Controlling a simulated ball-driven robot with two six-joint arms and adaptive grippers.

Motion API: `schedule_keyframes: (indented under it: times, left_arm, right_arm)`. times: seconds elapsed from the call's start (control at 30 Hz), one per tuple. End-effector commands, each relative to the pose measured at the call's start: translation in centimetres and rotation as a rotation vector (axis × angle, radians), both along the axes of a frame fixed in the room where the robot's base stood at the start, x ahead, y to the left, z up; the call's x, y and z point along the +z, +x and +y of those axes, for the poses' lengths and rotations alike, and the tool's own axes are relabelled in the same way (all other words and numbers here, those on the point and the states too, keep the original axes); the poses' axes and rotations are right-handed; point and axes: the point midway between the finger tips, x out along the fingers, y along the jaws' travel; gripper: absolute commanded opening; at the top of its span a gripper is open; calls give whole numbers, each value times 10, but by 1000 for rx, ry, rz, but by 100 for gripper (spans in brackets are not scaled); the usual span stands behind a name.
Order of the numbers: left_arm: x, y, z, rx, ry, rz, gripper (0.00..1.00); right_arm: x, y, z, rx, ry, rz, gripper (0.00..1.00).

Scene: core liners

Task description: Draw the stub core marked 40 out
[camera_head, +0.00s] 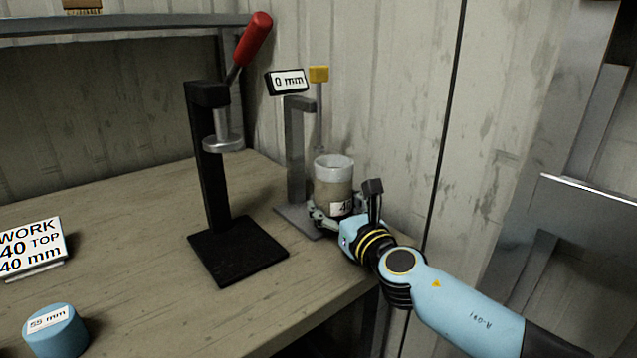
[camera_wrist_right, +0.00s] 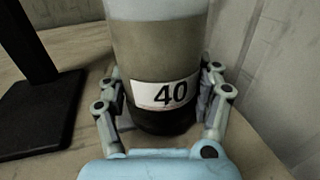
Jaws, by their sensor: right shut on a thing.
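The core marked 40 (camera_head: 333,185) stands upright at the back right of the bench, in front of the gauge stand. It is a tan-grey cylinder with a clear liner rim at its top and a white label. In the right wrist view the core (camera_wrist_right: 155,55) fills the middle, its label reading 40, with a dark lower end. My right gripper (camera_head: 335,218) is shut on it, one finger on each side, low on its body. Whether the core's bottom touches the surface beneath is hard to tell. My left gripper is not in view.
A black press (camera_head: 208,170) with a red lever stands left of the core. The gauge (camera_head: 296,150) behind reads 0 mm. A sign (camera_head: 32,250) reads WORK 40 TOP 40 mm. A blue 55 mm cylinder (camera_head: 56,335) sits front left. The bench (camera_head: 170,300) is clear between them.

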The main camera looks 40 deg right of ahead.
Motion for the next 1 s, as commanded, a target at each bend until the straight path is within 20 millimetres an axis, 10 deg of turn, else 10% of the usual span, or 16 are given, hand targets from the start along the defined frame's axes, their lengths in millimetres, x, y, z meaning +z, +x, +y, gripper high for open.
schedule_keyframes:
  times: [1.0]
  left_arm:
    - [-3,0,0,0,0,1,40]
  right_arm:
    - [1,-53,-4,0,-3,-3,37]
